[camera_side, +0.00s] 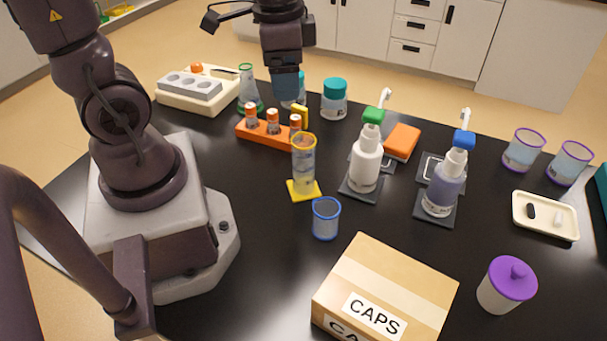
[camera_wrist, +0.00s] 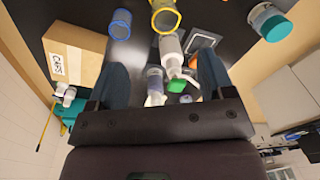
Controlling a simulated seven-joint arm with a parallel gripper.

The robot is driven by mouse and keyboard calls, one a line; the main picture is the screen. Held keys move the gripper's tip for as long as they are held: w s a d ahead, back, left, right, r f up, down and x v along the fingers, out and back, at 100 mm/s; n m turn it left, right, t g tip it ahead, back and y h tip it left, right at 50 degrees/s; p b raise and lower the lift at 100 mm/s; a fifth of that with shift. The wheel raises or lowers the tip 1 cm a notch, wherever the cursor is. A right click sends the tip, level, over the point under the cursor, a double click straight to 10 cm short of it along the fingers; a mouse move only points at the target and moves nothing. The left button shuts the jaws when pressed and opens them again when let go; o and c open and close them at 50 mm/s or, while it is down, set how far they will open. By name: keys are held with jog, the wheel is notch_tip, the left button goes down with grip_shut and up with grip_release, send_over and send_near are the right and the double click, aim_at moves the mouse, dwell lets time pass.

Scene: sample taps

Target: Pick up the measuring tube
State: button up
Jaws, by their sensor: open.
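The measuring tube (camera_side: 303,165) is a clear cylinder with a yellow rim and a yellow base. It stands upright on the black bench near the middle of the side view. Its yellow rim (camera_wrist: 166,18) shows at the top of the wrist view, where the frame edge cuts it off. My gripper (camera_side: 286,88) is raised behind the tube, over the far part of the bench, and apart from it. In the wrist view its two fingers (camera_wrist: 162,78) are spread, with nothing held between them.
An orange rack (camera_side: 265,137) with capped vials stands left of the tube. A blue-rimmed beaker (camera_side: 326,218) stands in front of it. Two dispenser bottles, white (camera_side: 366,165) and lilac (camera_side: 444,187), are to its right. The CAPS box (camera_side: 400,280) is at the front.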

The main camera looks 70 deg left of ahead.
aim_at(303, 151)
jog(key=w+f+m, duration=0.1)
jog(key=f+m, duration=0.2)
jog(key=f, duration=0.3)
jog(key=w+f+m, duration=0.1)
jog(key=f+m, duration=0.3)
jog(key=f, duration=0.1)
jog(key=w+f+m, duration=0.1)
jog(key=f+m, duration=0.3)
jog(key=f, duration=0.2)
jog(key=shift+w+a+f+g, duration=0.1)
jog(key=shift+a+f+g, duration=0.2)
jog(key=shift+g, duration=0.1)
jog(key=c, duration=1.2)
